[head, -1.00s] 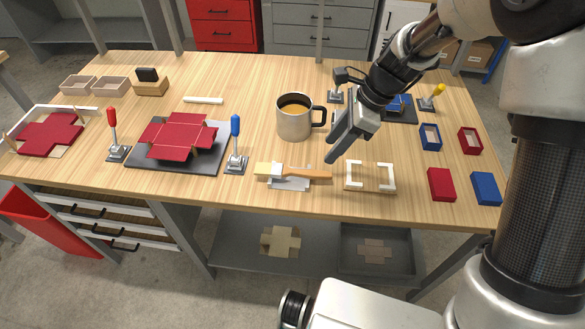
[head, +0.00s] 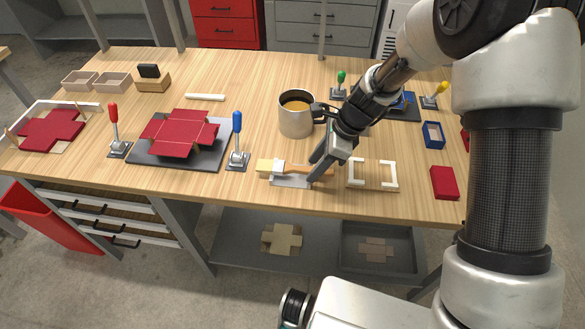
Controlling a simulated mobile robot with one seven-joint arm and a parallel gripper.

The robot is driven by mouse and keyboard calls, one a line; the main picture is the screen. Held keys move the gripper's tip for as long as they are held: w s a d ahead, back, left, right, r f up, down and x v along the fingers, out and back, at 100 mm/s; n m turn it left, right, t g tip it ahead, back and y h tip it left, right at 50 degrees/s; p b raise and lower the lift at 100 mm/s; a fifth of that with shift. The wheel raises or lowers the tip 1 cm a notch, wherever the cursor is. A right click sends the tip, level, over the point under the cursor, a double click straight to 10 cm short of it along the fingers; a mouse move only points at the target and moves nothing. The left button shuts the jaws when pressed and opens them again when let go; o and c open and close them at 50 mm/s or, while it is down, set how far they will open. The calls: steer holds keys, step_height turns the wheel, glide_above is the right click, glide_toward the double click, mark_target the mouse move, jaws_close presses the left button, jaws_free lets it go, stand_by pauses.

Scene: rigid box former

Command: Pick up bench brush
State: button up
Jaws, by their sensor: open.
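The bench brush (head: 292,169) lies near the front edge of the table, with pale bristles at its left end and an orange-brown wooden handle to the right. It rests on a small light metal stand (head: 290,181). My gripper (head: 316,172) points down at the handle, with its fingers over or around the handle's middle. It is open. The fingers hide part of the handle, and I cannot tell whether they touch it.
A metal mug (head: 297,119) of orange-brown liquid stands just behind the brush. A blue-knobbed lever clamp (head: 237,146) is to the left. A board with a white frame (head: 372,186) sits close on the right. The table's front edge is near.

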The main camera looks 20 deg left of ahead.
jaws_close()
steer(key=shift+r, duration=0.1)
step_height(320, 180, up, 10)
steer(key=shift+p, duration=0.45)
